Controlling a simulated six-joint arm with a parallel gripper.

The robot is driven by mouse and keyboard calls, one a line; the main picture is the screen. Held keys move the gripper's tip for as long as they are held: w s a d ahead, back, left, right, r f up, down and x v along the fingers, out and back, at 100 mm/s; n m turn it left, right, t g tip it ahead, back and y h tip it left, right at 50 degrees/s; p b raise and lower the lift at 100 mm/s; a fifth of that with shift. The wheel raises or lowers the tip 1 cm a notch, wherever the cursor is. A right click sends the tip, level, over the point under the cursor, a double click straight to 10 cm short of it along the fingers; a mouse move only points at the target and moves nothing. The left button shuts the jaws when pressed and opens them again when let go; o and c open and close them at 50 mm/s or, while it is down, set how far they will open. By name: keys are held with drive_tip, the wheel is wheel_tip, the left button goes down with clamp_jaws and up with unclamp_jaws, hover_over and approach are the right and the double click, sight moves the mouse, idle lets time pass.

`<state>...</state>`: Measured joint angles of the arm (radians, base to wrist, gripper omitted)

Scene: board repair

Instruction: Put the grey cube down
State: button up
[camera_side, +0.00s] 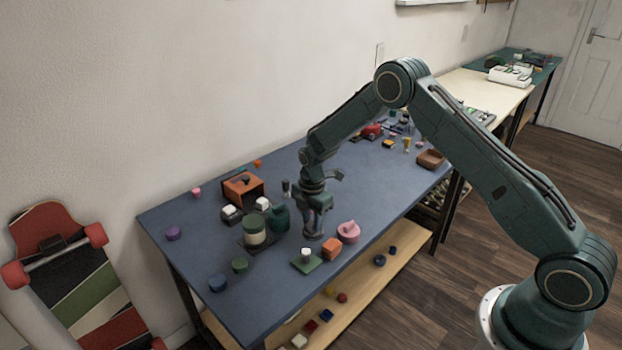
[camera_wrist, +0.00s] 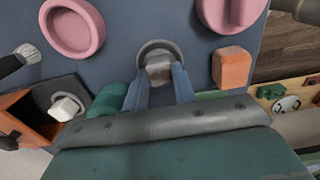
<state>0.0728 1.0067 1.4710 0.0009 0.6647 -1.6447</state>
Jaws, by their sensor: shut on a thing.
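The grey cube (camera_wrist: 159,68) is between the two blue fingers of my gripper (camera_wrist: 160,82) in the wrist view. A grey round dish or ring (camera_wrist: 146,48) shows around and behind the cube; I cannot tell whether the cube touches it. In the side view my gripper (camera_side: 314,214) points down over the blue table, just above a grey round piece (camera_side: 312,247). The cube itself is hard to make out there.
An orange block (camera_side: 332,249) and a pink round dish (camera_side: 348,232) stand close on the right. A green pad with a white piece (camera_side: 306,261) lies in front. A green-and-cream cylinder (camera_side: 255,231) and an orange box (camera_side: 243,189) stand left.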

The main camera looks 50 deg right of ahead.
sight(312, 223)
drive_tip(key=shift+f, duration=0.1)
drive_tip(key=o, duration=0.9)
wheel_tip(312, 223, up, 12)
drive_tip(key=shift+r, duration=0.15)
idle(0.3)
drive_tip(key=shift+r, duration=0.1)
idle(0.4)
